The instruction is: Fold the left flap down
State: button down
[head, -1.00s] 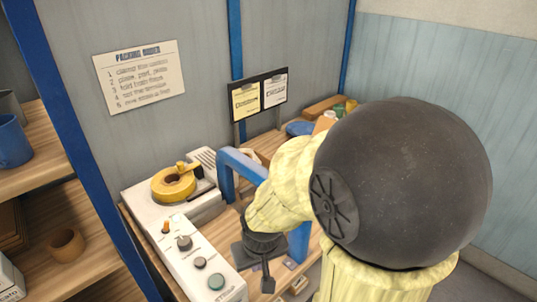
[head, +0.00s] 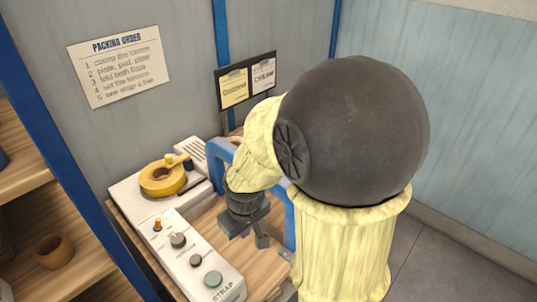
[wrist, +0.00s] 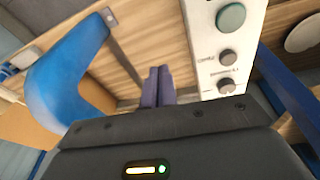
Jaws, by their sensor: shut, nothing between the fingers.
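My gripper (head: 262,240) hangs over the wooden bench beside the control panel, pointing down. In the wrist view its two dark fingers (wrist: 157,88) are together, with nothing between them. No carton flap can be made out for certain. A plain tan surface (wrist: 22,128) at the lower left of the wrist view may be part of a carton, but I cannot tell. In the head view my arm hides much of the bench, including whatever lies behind it.
A white control panel (head: 205,262) with knobs and a green button stands left of my gripper. A blue arch (head: 217,152) rises close behind my arm; it also shows in the wrist view (wrist: 62,75).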

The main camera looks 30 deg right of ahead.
jog(key=w+d+r+n+h+p, duration=0.1)
jog(key=w+d+r+n+p, duration=0.2)
jog(key=w+d+r+n, duration=0.2)
jog(key=w+d+r+n+g+p, duration=0.1)
jog(key=w+d+r+n+p, duration=0.3)
jog(key=w+d+n, duration=0.7)
jog(key=w+n, duration=0.3)
jog(key=w, duration=0.2)
jog(key=shift+w+r+g+h, duration=0.2)
jog(key=shift+r+g+h, duration=0.1)
jog(key=shift+r+h, duration=0.1)
jog(key=shift+d, duration=0.1)
notch_tip(320, 180, down, 10)
jog(key=d+p, duration=0.1)
jog(key=p, duration=0.2)
jog(key=shift+w+d, duration=0.3)
jog(key=shift+d, duration=0.05)
jog(key=shift+r, duration=0.15)
